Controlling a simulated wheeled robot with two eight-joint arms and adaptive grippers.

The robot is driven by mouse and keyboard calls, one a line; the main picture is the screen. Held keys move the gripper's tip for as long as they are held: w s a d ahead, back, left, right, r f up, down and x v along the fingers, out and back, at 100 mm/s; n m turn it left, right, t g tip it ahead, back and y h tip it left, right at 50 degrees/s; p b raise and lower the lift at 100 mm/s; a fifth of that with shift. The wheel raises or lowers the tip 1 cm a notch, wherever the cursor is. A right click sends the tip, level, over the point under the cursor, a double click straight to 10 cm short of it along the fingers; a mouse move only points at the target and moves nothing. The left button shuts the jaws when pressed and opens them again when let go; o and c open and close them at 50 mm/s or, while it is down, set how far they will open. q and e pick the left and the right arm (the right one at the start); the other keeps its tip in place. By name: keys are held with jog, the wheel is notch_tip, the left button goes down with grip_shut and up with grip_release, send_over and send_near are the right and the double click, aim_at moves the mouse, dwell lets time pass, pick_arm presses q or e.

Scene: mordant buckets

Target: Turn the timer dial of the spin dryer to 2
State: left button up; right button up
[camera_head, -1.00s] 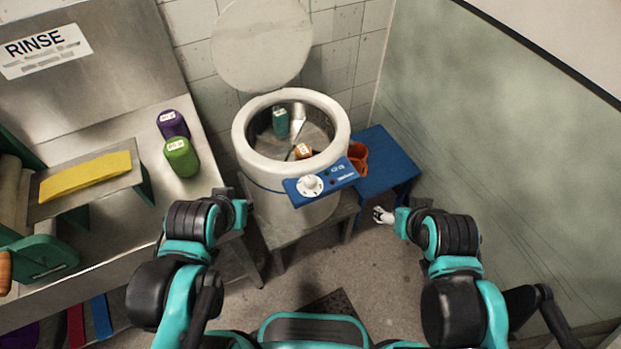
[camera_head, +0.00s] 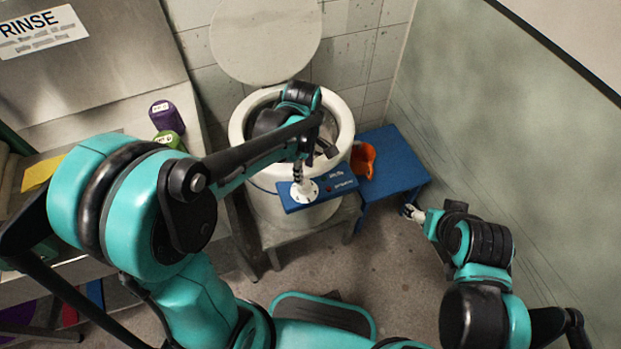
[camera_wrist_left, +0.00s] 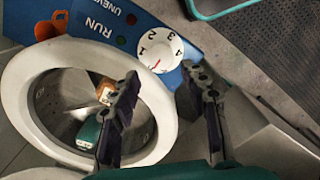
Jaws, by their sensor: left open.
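The spin dryer (camera_head: 237,130) is a white drum with its round lid (camera_head: 265,40) raised behind it. Its blue control panel (camera_head: 340,180) faces me at the front. The white timer dial (camera_head: 306,192) is on the panel's left part; in the left wrist view the dial (camera_wrist_left: 160,50) shows digits 1 to 4 and a red mark beside the 1, on the side away from the 2. My left gripper (camera_wrist_left: 163,103) is open and empty, its fingers near the dial and above the drum's rim, apart from the dial. My right gripper (camera_head: 412,213) hangs by the blue stool, its jaws too small to judge.
A teal container (camera_wrist_left: 89,132) and an orange one (camera_wrist_left: 104,92) are inside the drum. An orange container (camera_head: 363,160) rests on the blue stool (camera_head: 400,165). Purple (camera_head: 167,115) and green (camera_head: 168,138) containers stand left on the metal counter. The wall bounds the right.

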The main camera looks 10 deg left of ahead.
aim_at(304, 188)
pick_arm(q)
notch_tip(304, 188, down, 7)
jog(key=b, duration=0.2)
jog(key=shift+f+b, duration=0.1)
jog(key=shift+b, duration=0.3)
jog(key=c, duration=0.9)
